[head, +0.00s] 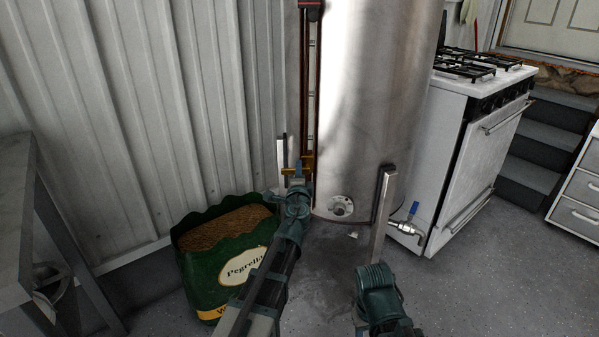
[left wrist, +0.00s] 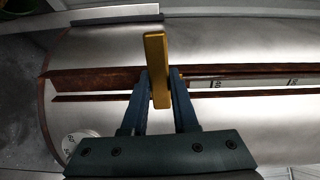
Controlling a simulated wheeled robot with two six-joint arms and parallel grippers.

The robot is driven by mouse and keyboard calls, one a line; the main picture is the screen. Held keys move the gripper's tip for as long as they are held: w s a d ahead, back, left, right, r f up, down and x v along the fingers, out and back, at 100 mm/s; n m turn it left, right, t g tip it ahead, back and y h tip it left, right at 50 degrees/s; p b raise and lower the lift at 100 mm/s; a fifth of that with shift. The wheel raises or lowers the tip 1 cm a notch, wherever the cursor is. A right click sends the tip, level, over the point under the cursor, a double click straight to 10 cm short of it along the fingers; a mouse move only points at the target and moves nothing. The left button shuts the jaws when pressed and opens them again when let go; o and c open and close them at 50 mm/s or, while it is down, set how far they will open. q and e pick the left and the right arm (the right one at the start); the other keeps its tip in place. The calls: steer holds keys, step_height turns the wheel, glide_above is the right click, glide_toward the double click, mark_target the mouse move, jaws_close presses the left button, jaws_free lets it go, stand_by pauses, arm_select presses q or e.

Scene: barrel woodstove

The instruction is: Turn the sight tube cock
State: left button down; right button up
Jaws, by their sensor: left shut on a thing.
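The sight tube cock has a flat brass-yellow lever (head: 299,166) at the lower end of the sight tube (head: 311,90) on the steel tank (head: 365,100). My left gripper (head: 298,182) reaches up to it from below. In the left wrist view the lever (left wrist: 156,62) stands between the two blue fingers of my left gripper (left wrist: 160,85), which is shut on it. The cock's body is hidden behind the lever and fingers. Part of my right arm shows at the bottom of the head view, but its fingers do not show.
A green pellet bag (head: 222,255) stands left of my left arm. A tank leg (head: 383,212) and a blue-handled drain valve (head: 407,222) are to the right. A white stove (head: 478,140) stands beyond. A grey bench (head: 30,220) is at far left.

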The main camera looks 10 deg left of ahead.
arm_select(q)
steer(key=shift+m, duration=0.4)
steer(key=c, duration=0.7)
jaws_free()
arm_select(e)
steer(key=shift+r, duration=0.1)
